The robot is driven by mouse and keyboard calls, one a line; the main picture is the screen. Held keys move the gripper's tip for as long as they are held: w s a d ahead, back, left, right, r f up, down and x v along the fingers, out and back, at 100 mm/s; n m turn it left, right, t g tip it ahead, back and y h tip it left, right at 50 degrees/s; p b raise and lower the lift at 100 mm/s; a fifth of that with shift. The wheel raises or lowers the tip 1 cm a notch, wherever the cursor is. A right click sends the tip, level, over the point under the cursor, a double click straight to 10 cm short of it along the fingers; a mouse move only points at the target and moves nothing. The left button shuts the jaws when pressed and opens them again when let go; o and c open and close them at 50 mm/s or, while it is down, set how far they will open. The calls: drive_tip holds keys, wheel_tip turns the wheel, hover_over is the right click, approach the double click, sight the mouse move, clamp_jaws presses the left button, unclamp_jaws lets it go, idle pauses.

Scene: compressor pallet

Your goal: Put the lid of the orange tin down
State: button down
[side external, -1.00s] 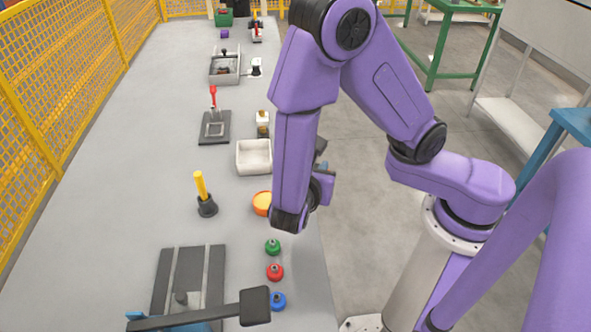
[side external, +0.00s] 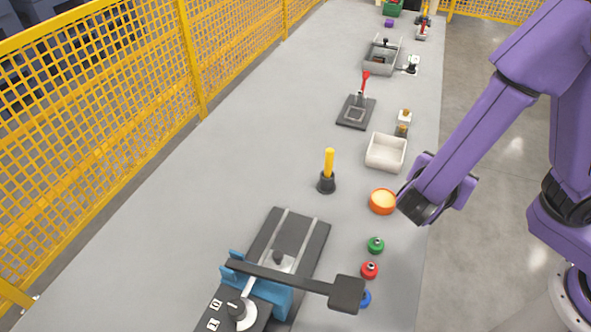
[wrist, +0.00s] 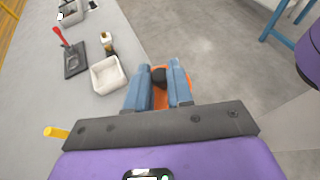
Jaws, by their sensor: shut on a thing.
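The orange tin (side external: 382,201) stands on the grey bench near its right edge in the side view. Its top is open and shows a lighter orange inside. My gripper's blue fingers (wrist: 159,78) are shut on the black knob of the orange lid (wrist: 184,88) in the wrist view. The lid sits just beyond the fingers and is partly hidden by them. In the side view, my wrist is just right of the tin; the fingers and lid are hidden there. I cannot tell the lid's height.
A white bin (side external: 386,152) stands behind the tin. A yellow-handled tool (side external: 328,172) stands upright to its left. Green (side external: 376,245), red (side external: 369,270) and blue knobs stand in front, near a clamp with a black lever (side external: 300,281). Bare bench lies left of the yellow handle.

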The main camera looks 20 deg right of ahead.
drive_tip(key=w+a+f+n+t+y, duration=0.1)
drive_tip(key=w+a+f+n+t, duration=0.1)
drive_tip(key=w+a, duration=0.45)
drive_tip(key=n+t+y, duration=0.5)
drive_tip(key=n+y, duration=0.1)
drive_tip(key=n, duration=0.1)
hover_over(295, 174)
wheel_tip(295, 174, down, 8)
drive_tip(key=shift+f, duration=5.1)
drive_tip(key=c, duration=1)
unclamp_jaws()
drive_tip(key=shift+f, duration=0.15)
